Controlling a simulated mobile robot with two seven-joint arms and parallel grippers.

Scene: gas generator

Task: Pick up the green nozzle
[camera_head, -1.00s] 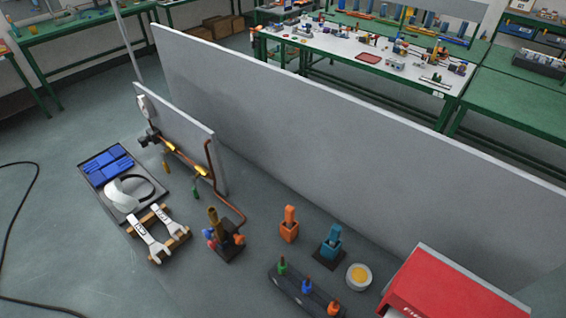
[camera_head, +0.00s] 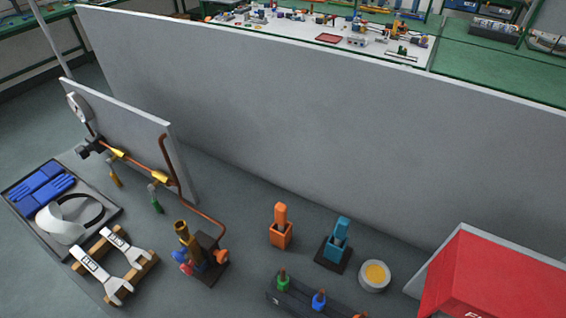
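The green nozzle (camera_head: 283,280) stands upright in a dark holder (camera_head: 297,296) at the bottom middle of the head view. A blue nozzle (camera_head: 319,298) stands to its right in the same holder. The holder's right end is cut off by the lower picture edge, with a bit of orange just showing there. Neither of my grippers shows in the view.
An orange block holder (camera_head: 281,232), a teal one (camera_head: 337,246) and a round tin (camera_head: 374,275) stand behind the nozzles. A red box (camera_head: 495,285) is at the right. A torch stand (camera_head: 203,258), wrenches (camera_head: 105,268) and a tray (camera_head: 107,221) lie left. A grey wall (camera_head: 300,130) closes the back.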

